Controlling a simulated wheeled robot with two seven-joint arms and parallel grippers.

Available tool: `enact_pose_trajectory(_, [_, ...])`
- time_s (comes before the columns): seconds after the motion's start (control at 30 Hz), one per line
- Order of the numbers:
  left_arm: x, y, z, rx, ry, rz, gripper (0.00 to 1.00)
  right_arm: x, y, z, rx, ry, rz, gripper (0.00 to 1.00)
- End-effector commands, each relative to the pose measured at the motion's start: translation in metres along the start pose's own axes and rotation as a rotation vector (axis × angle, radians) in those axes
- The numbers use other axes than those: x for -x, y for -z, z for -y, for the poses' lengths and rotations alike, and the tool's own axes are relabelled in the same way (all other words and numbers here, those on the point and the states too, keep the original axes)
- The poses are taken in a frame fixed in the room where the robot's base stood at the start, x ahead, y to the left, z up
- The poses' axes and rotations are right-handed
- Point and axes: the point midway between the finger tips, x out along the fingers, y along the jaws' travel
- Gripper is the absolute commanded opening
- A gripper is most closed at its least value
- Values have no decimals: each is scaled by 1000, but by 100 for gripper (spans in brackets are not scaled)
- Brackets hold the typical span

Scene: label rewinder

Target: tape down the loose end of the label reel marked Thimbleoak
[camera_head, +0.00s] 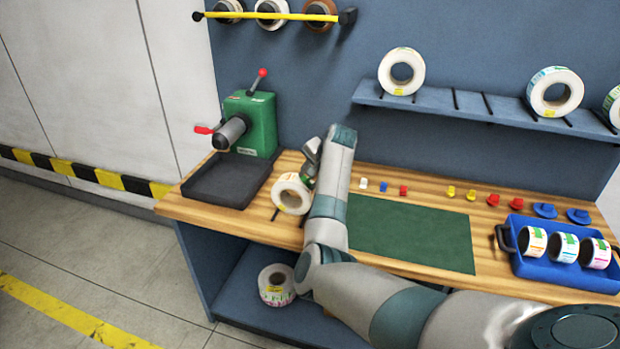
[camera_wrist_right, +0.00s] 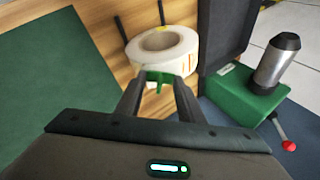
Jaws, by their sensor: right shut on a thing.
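A white label reel (camera_head: 291,194) stands on the wooden bench, right of the black tray; no name on it is readable. My right gripper (camera_head: 311,172) reaches it from the right. In the right wrist view the same reel (camera_wrist_right: 162,48) lies just beyond the fingertips (camera_wrist_right: 160,86), which are close to or touching its near side. The right gripper is shut on a small green piece (camera_wrist_right: 159,79) at the reel's edge; whether this is part of the reel's label strip or a separate piece, I cannot tell. My left gripper is not in view.
A green machine (camera_head: 249,122) with red-knobbed levers stands behind the black tray (camera_head: 227,182). A green mat (camera_head: 410,234), small coloured pieces and a blue crate (camera_head: 560,268) of reels lie to the right. Another reel (camera_head: 276,285) sits on the lower shelf. More reels stand on the wall shelf (camera_head: 440,107).

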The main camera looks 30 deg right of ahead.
Motion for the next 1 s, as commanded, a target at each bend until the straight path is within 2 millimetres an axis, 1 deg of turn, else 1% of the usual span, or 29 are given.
enact_pose_trajectory(1.0, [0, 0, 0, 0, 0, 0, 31, -7, -3, 0, 0, -1, 2, 14])
